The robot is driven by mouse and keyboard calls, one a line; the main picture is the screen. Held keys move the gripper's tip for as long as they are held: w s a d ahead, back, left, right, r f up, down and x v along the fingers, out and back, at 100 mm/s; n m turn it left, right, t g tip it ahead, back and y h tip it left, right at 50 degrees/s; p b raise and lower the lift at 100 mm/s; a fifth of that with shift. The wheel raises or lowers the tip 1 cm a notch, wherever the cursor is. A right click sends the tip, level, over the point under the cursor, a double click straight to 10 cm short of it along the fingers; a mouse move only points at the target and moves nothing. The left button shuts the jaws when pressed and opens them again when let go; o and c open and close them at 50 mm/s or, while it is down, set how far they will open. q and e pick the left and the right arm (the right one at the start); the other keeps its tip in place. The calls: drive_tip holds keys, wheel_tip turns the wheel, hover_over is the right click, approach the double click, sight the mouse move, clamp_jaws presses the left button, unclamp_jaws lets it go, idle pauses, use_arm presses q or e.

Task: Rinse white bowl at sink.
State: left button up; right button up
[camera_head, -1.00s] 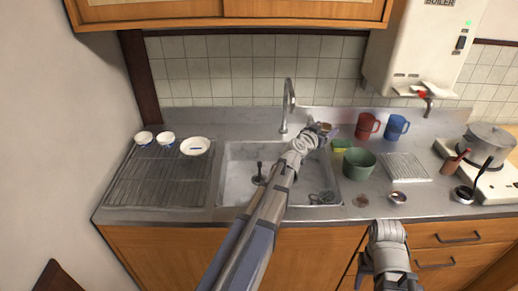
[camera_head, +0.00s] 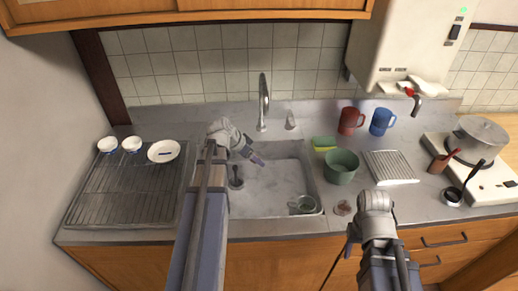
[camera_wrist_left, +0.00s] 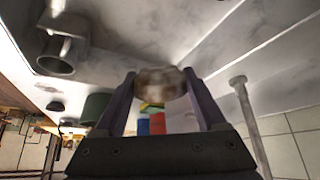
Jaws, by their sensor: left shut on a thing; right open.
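My left gripper (camera_head: 255,160) reaches over the middle of the sink (camera_head: 268,212). It is shut on a small round thing (camera_wrist_left: 160,83), blurred, whitish with brown patches; it may be the white bowl, but I cannot be sure. In the head view this thing is barely visible. The faucet (camera_head: 264,92) stands at the sink's back edge, above and right of the gripper, apart from it. Two small white bowls (camera_head: 132,144) (camera_head: 108,145) stand on the wire rack at left. My right gripper (camera_head: 375,250) is open in front of the counter.
A grey cup (camera_head: 302,205) lies in the sink's front right corner. Right of the sink are a sponge (camera_head: 324,143), a green bowl (camera_head: 341,166), a red mug (camera_head: 350,120) and a blue mug (camera_head: 381,121). The drying rack (camera_head: 125,195) and a white plate (camera_head: 163,151) are at left.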

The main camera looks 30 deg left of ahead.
use_arm(q)
drive_tip(key=shift+s+a, duration=0.15)
drive_tip(key=shift+s, duration=0.1)
wheel_tip(320, 180, down, 19)
drive_tip(key=b, duration=1.8)
drive_tip(key=shift+w+r+b, duration=0.1)
drive_tip(key=shift+r+b, duration=0.1)
drive_tip(key=shift+b, duration=0.1)
drive_tip(key=shift+r, duration=0.15)
idle(1.0)
drive_tip(key=shift+r+p, duration=8.75)
drive_tip(key=shift+p, duration=0.1)
